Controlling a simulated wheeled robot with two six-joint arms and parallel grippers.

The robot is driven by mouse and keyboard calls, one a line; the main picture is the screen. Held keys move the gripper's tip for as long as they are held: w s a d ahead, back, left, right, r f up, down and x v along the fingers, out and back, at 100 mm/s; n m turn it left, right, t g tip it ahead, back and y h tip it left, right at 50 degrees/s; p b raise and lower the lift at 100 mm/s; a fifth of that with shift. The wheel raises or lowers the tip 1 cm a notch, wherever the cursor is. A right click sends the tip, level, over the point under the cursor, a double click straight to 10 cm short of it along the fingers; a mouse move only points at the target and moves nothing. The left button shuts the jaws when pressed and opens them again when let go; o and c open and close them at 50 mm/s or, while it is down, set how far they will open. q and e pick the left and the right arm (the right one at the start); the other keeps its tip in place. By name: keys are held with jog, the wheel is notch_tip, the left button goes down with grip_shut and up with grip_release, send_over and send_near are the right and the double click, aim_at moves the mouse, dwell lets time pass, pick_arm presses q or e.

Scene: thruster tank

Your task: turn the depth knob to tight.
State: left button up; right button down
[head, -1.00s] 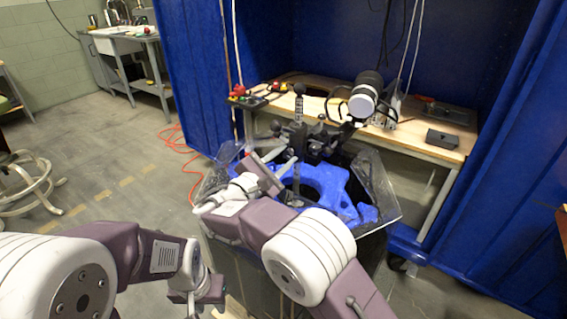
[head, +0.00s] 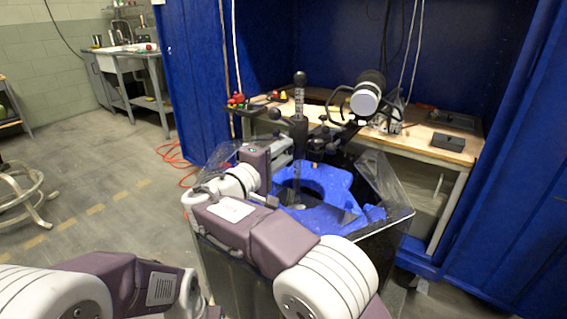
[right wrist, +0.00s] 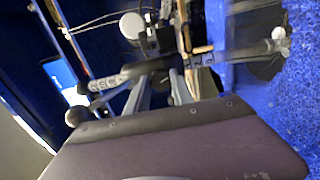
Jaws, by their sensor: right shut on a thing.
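A dark upright post with a marked scale (head: 299,101) and a black ball on top (head: 300,78) stands over the blue float (head: 335,190) in the clear-walled tank. Black clamp parts with small knobs surround its lower part. My right gripper (head: 288,148) reaches the post from the left and is shut on the depth knob, which is mostly hidden by the fingers. In the right wrist view its fingers (right wrist: 160,92) meet dark parts beside the marked rod (right wrist: 105,84). My left gripper (head: 203,310) is low at the bottom edge, partly cut off; its jaws are unclear.
A wooden bench (head: 450,152) stands behind the tank, with a white-and-black cylinder (head: 366,98) and a dark box (head: 448,142). An orange cable (head: 175,160) lies on the floor at left.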

jog(key=shift+m+b, duration=1.35)
jog(key=shift+m, duration=0.45)
jog(key=shift+r, duration=0.1)
jog(key=c, duration=1.1)
grip_release()
jog(key=shift+w, duration=0.1)
jog(key=v, duration=0.9)
jog(key=shift+b, duration=0.3)
